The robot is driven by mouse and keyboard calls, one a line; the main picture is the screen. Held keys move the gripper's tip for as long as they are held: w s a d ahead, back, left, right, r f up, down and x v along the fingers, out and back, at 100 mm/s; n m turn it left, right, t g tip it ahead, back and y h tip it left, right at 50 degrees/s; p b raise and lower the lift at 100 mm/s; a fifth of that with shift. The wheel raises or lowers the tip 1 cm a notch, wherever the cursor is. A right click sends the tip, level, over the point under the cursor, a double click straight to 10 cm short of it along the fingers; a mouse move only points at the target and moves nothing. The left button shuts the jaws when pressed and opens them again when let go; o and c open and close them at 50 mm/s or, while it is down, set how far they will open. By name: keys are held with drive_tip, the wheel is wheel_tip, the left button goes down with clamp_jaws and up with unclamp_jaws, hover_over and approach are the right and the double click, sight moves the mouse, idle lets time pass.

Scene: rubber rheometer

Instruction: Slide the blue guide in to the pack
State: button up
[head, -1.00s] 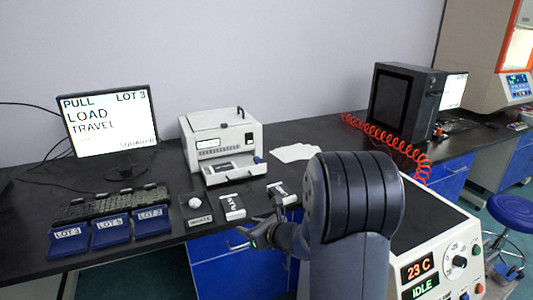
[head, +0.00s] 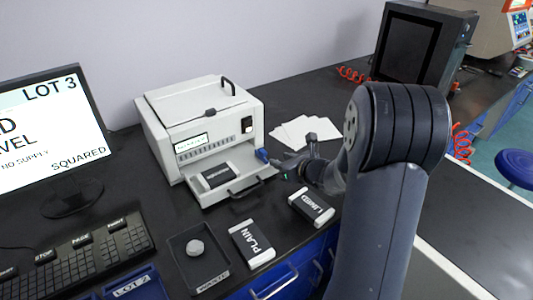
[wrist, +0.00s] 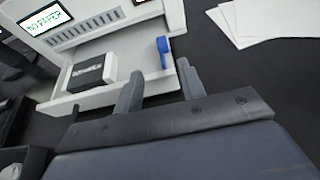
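The blue guide (head: 262,156) stands at the right side of the printer's pulled-out tray (head: 244,183). It also shows upright in the wrist view (wrist: 163,52). The pack (head: 218,176), black and white with a label, lies in the tray, left of the guide with a gap between them; the wrist view shows it too (wrist: 92,72). My gripper (wrist: 160,72) is open and empty, its fingertips just short of the guide, which appears between them. In the head view my gripper (head: 285,168) is right of the tray, low over the bench.
The printer (head: 200,125) stands behind; its display reads "NO PAPER" in the wrist view. White sheets (head: 305,131) lie to the right.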

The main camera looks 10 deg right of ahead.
sight(265, 152)
drive_tip(key=x, duration=0.9)
drive_tip(key=shift+w, duration=0.45)
drive_tip(key=shift+c, duration=0.6)
clamp_jaws()
